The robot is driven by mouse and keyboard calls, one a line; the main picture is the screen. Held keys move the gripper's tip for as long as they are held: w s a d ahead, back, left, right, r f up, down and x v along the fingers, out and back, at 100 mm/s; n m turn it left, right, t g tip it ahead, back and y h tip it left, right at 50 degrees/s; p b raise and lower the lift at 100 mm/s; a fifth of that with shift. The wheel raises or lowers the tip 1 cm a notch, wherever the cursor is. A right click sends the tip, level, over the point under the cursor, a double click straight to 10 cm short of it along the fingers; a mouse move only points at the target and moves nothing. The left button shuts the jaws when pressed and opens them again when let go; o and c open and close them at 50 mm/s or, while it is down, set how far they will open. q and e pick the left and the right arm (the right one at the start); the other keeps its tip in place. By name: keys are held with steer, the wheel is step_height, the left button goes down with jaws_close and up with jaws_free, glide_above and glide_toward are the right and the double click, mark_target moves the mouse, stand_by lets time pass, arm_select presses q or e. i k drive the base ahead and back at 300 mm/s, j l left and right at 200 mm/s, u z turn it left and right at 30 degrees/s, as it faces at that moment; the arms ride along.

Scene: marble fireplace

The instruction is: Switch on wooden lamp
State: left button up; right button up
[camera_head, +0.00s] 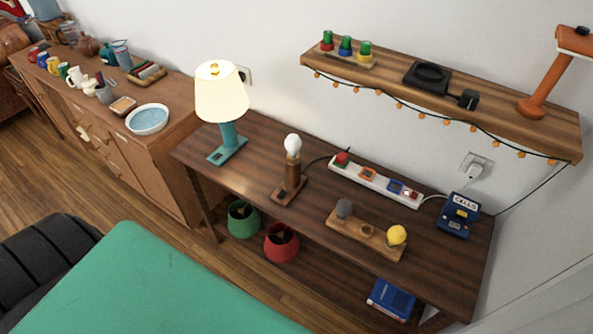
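The wooden lamp (293,170) stands upright on the dark wooden table, with a bare white bulb on a brown wooden stem and a flat square base. A small dark spot, perhaps its switch (283,194), shows on the front of the base. The bulb shows no clear glow. A thin black cord runs from the lamp's side toward the white power strip (375,180) at its right, where several coloured plugs or switches sit. Neither of my grippers is in view.
A teal lamp (228,135) with a glowing cream shade stands left of the wooden lamp. A wooden board (365,235) with a grey and a yellow ball lies at right. A green surface (150,285) fills the foreground.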

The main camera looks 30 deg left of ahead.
mark_target(283, 193)
steer(key=u, duration=1.05)
